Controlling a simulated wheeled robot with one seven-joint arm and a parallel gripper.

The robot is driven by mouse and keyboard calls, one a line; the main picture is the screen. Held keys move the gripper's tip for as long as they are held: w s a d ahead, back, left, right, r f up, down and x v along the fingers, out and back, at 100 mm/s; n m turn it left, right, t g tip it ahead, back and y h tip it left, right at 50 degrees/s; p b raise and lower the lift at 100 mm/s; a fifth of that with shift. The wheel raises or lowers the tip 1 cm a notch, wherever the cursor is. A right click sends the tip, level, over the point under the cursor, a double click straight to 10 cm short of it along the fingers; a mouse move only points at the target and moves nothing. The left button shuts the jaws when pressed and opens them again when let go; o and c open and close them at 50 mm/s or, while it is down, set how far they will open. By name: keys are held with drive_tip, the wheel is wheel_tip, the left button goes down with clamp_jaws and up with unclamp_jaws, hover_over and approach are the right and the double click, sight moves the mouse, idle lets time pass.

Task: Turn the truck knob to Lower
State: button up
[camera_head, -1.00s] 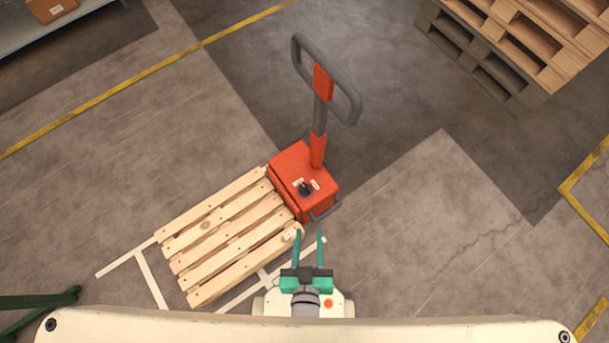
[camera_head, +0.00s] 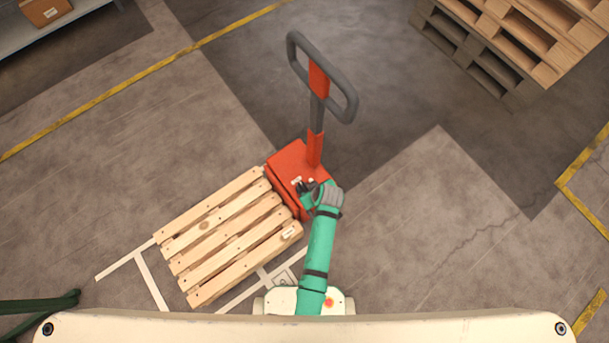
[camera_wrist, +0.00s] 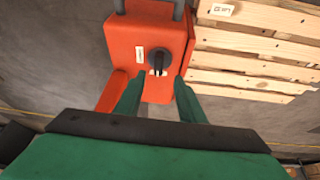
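The red pallet truck (camera_head: 290,165) stands at the right end of a wooden pallet, its handle upright. On top of its red housing is a black knob (camera_wrist: 157,60) with a pale label on its left and a smaller white mark at its near edge. The label text is too small to read. My gripper (camera_wrist: 158,92) is open, its two green fingers apart on either side of the knob's line, a little short of it and seemingly not touching.
The wooden pallet (camera_head: 222,240) lies left of the truck and carries a small tag. The grey loop handle (camera_head: 322,75) rises behind the housing. Stacked pallets (camera_head: 520,40) stand at the upper right. The floor to the right is clear.

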sight(304, 187)
drive_tip(key=shift+n+y, duration=0.3)
drive_tip(key=x, duration=0.7)
drive_tip(key=w+x, duration=0.1)
drive_tip(key=x, duration=0.3)
drive_tip(key=shift+d, duration=0.1)
drive_tip(key=shift+g, duration=0.3)
clamp_jaws()
